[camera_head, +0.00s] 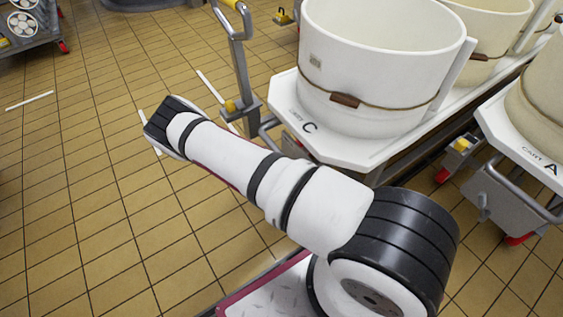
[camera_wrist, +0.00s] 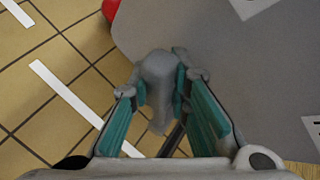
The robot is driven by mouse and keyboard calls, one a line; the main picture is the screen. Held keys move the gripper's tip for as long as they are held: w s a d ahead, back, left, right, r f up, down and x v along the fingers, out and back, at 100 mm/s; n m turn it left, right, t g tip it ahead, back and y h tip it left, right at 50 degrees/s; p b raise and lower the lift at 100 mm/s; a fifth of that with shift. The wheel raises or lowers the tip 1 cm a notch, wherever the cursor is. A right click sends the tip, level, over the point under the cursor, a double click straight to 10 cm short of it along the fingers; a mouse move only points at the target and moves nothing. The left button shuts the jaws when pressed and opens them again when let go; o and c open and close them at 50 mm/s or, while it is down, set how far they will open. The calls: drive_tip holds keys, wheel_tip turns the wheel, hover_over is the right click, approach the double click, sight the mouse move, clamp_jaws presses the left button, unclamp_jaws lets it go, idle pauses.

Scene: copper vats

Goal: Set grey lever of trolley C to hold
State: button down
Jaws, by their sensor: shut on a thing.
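Trolley C (camera_head: 345,151) stands right of centre in the head view, with a white top marked C. In the wrist view, the grey lever (camera_wrist: 158,68) stands out from a grey panel (camera_wrist: 225,50). My gripper (camera_wrist: 161,86) has its teal-padded fingers on both sides of the lever and is shut on it. The lever's lower end shows between the fingers. In the head view, my arm hides the gripper and the lever. I cannot read any position label for the lever.
A large white vat (camera_head: 378,60) stands on trolley C. A grey upright handle (camera_head: 241,75) rises at its left. Trolley A (camera_head: 520,140) is close on the right. A wheeled rack (camera_head: 28,30) stands far left. The tiled floor (camera_head: 70,190) at left is clear.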

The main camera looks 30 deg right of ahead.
drive_tip(key=shift+w+a, duration=0.1)
drive_tip(key=shift+a, duration=0.05)
drive_tip(key=c, duration=1.8)
unclamp_jaws()
drive_tip(key=shift+f, duration=0.1)
drive_tip(key=v, duration=1.2)
